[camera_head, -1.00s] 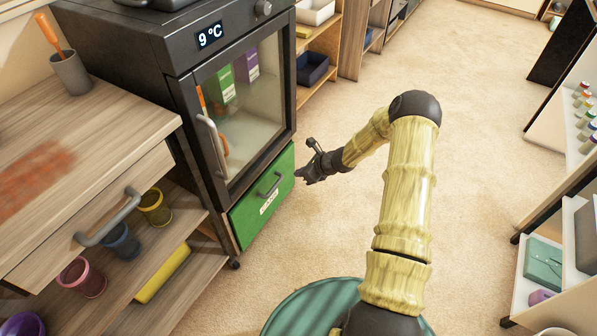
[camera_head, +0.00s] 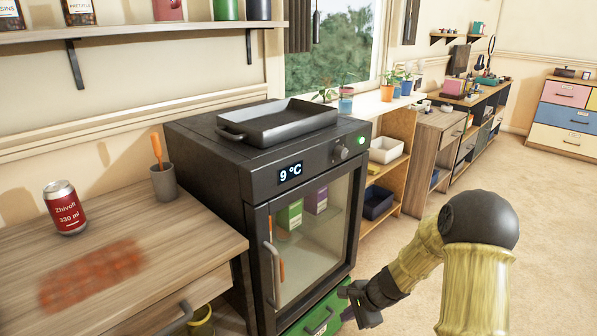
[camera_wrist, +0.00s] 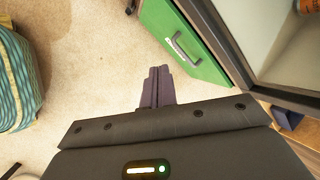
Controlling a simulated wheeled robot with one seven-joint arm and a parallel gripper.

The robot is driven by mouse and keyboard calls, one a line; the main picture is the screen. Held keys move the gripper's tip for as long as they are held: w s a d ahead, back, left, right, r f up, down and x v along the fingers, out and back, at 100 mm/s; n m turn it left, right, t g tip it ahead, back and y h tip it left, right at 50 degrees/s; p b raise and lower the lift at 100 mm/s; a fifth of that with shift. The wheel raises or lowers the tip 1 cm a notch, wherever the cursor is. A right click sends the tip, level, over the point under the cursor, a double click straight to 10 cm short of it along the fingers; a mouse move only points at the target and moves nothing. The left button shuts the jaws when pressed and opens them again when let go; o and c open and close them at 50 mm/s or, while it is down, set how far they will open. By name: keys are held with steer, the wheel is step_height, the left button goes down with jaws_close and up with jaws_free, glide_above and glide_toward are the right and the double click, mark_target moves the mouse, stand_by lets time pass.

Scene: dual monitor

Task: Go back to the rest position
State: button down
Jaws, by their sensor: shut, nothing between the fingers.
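My gripper (camera_head: 350,298) is at the lower right of the head view, in front of the fridge's lower right side and close to the green drawer (camera_head: 318,318). In the wrist view my gripper (camera_wrist: 157,78) shows its fingers together, with nothing between them. The green drawer's front and grey handle (camera_wrist: 184,48) lie just beyond the fingertips to the right, and the fingers look apart from the handle. The drawer looks closed. My arm is bent at its dark elbow.
The black fridge (camera_head: 258,190) has its glass door closed and a tray (camera_head: 283,121) on top. A wooden counter (camera_head: 190,236) with a red can (camera_head: 65,208) and a cup (camera_head: 163,183) stands at left. Open carpet (camera_head: 548,185) lies at right.

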steer(key=s+d+r+n+h, duration=0.1)
steer(key=s+r+n+h, duration=0.1)
steer(key=s+r+n, duration=0.65)
steer(key=s+d+r+n+h, duration=0.1)
steer(key=s+r+n+h, duration=0.2)
steer(key=s+r+n, duration=0.55)
step_height(320, 180, up, 35)
steer(key=s+m+p, duration=0.2)
steer(key=p, duration=3.6)
steer(key=shift+r+p, duration=0.15)
steer(key=shift+p, duration=0.15)
steer(key=shift+w+a, duration=0.1)
steer(key=shift+a, duration=0.05)
